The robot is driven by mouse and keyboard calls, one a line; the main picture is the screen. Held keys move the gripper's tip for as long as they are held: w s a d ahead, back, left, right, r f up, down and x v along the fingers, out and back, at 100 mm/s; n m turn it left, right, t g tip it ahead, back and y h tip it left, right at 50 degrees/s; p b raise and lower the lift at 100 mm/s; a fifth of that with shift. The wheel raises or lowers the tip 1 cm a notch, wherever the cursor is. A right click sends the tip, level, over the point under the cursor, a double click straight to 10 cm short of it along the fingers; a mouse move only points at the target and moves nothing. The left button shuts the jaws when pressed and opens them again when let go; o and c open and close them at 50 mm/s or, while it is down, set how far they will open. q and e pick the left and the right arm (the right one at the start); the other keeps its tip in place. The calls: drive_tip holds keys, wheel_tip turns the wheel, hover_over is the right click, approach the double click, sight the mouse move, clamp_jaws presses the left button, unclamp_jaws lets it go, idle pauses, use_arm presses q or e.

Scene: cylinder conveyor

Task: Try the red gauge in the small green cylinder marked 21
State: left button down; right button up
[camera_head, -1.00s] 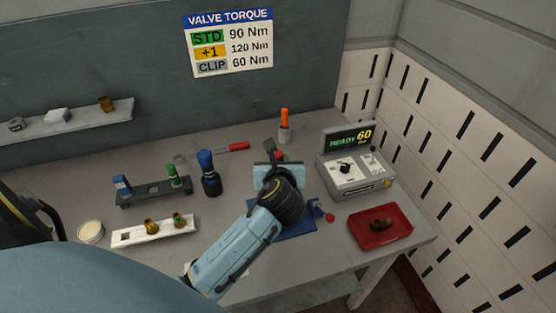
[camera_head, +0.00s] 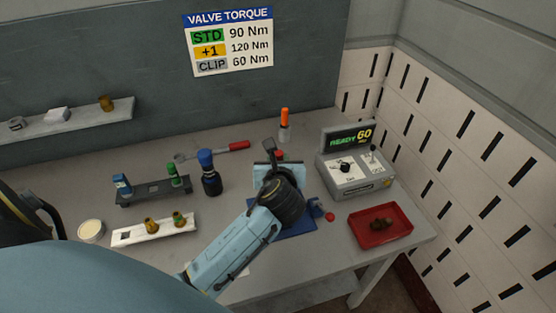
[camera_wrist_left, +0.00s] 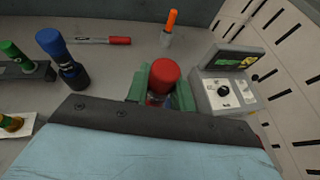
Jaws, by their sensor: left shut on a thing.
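My left gripper (camera_head: 277,158) is over the middle of the bench, with its arm coming in from below. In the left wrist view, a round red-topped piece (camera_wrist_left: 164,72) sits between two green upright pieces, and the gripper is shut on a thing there. It looks like the red gauge; its lower part is mostly hidden. In the head view only a bit of red shows beside the gripper. I see no readable 21, and I cannot tell a small green cylinder apart there. My right gripper is out of view.
A blue vise-like fixture (camera_head: 296,230) lies partly behind my arm. A tester (camera_head: 350,176) reading READY 60 and a red tray (camera_head: 382,238) with brown pieces stand right. A dark rack (camera_head: 150,193), a blue-capped bottle (camera_head: 210,180) and a white strip (camera_head: 128,237) with brass fittings are left.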

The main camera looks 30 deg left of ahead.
sight(278, 152)
use_arm(q)
drive_tip(key=shift+f, duration=0.35)
idle(1.7)
drive_tip(key=shift+r, duration=2.6)
